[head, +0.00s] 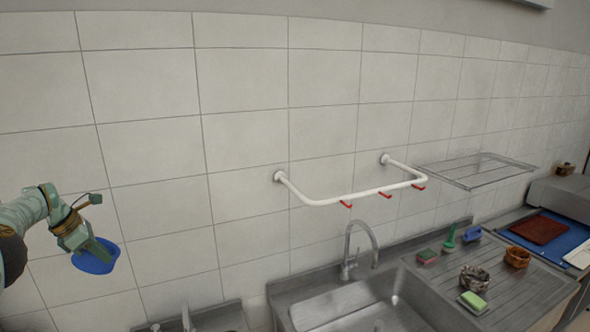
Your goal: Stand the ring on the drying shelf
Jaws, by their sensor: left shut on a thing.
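My left gripper (88,250) is at the left of the head view, in front of the tiled wall. It is shut on a blue rounded thing, which I take for the ring (96,262). The ring is held in the air, tilted, clear of any surface; the gripper hides part of it, and I cannot make out its opening. The drying shelf (474,170) is a thin wire rack on the wall at the right, far from the gripper. It looks empty. My right gripper is not in view.
A white wall rail (345,199) with red hooks juts out between gripper and shelf. Below are a sink (345,303) with a tall tap (348,250) and a ribbed drainer (520,288) holding sponges, a green brush (450,238) and brown pots. A blue mat (560,244) lies far right.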

